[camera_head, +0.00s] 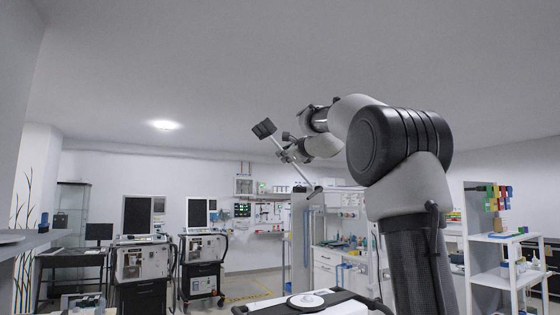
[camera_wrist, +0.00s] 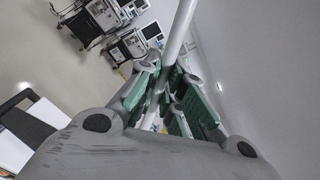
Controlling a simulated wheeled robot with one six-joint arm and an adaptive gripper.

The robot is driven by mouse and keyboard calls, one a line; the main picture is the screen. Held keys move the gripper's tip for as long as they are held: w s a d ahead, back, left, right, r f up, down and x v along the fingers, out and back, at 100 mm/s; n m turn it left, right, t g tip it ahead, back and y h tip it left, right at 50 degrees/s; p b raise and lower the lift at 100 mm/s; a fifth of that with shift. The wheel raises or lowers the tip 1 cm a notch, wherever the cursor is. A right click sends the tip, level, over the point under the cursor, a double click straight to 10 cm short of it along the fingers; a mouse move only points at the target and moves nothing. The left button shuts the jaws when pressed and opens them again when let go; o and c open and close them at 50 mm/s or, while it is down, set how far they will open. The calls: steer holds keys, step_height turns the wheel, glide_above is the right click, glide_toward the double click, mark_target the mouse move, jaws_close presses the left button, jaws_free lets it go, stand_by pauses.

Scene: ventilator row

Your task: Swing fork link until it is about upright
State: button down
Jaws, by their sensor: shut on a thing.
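A slim pale rod, which I take to be the fork link (camera_head: 302,174), shows in the head view left of my arm. It leans clearly from upper left to lower right, with a dark piece at its lower end. A black block (camera_head: 264,128) shows near its upper end; I cannot tell whether they are joined. The fingers hide part of the rod.
Ventilator carts (camera_head: 140,262) and (camera_head: 202,262) stand at the left back. A white shelf (camera_head: 495,240) with coloured blocks is at the right. The air around the gripper looks clear.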

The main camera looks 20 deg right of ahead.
steer(key=shift+w+d+r+m, duration=0.1)
steer(key=shift+d+r+m, duration=0.75)
steer(key=shift+d, duration=0.2)
steer(key=d+r+m, duration=0.3)
steer(key=d+m, duration=0.4)
steer(key=d, duration=0.3)
steer(key=shift+w+d+r, duration=0.15)
steer(key=shift+w+d, duration=0.05)
steer(key=shift+w, duration=0.1)
steer(key=shift+m, duration=0.25)
steer(key=c, duration=1.5)
jaws_free()
steer(key=shift+r, duration=0.1)
